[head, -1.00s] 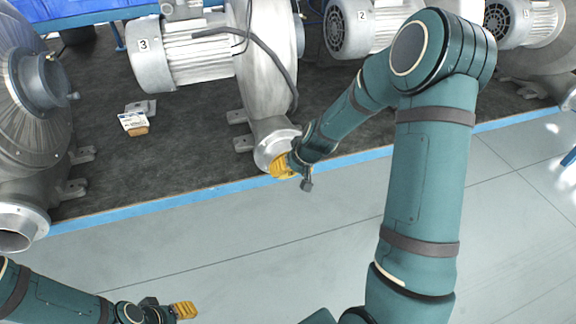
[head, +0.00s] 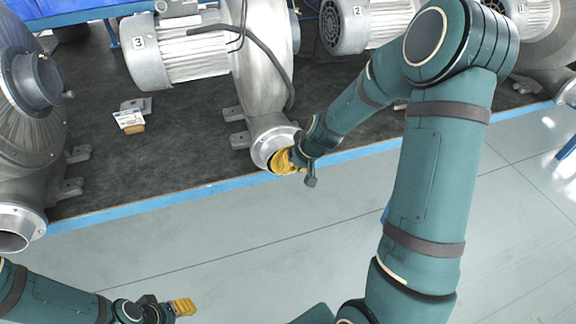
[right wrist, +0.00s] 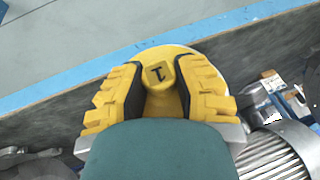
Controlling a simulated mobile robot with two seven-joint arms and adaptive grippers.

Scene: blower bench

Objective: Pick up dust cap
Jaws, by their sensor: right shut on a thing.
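In the head view the right gripper (head: 288,162) is at the mouth of the outlet pipe (head: 265,147) of the blower marked 3. A pale rim shows behind the cap in the wrist view; I cannot tell whether cap and pipe touch. My left gripper (head: 182,307) is low at left, away from the blowers; its finger gap is unclear.
The motor marked 3 (head: 160,60) and the motor marked 2 (head: 350,30) stand on the dark mat (head: 170,170). Another blower (head: 30,120) is at the left. A small labelled box (head: 130,121) lies on the mat. The grey floor (head: 250,240) in front is clear.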

